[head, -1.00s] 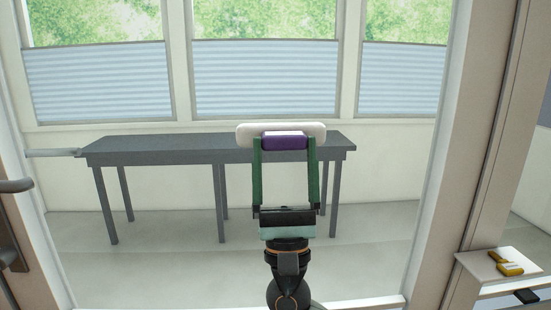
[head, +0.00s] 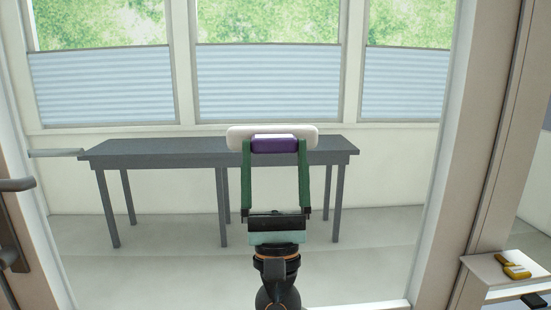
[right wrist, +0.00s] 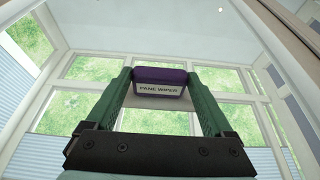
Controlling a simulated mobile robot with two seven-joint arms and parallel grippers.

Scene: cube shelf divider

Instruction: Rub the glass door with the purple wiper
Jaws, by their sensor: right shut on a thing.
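My right gripper (head: 275,165) is shut on the purple wiper (head: 273,145), whose white pad (head: 240,131) faces away from me. In the right wrist view the purple block (right wrist: 160,76) sits between the green fingers and bears the label "PANE WIPER". The glass door (head: 400,235) stands in front of me, and a room shows through its pane. The wiper is raised in front of the pane; I cannot tell whether the pad touches the glass. My left gripper is not in view.
A dark door handle (head: 17,185) is at the left edge. A small white shelf (head: 480,264) with yellow items (head: 514,270) stands at the lower right, beside the door frame (head: 478,150). A grey table (head: 150,152) stands beyond the glass.

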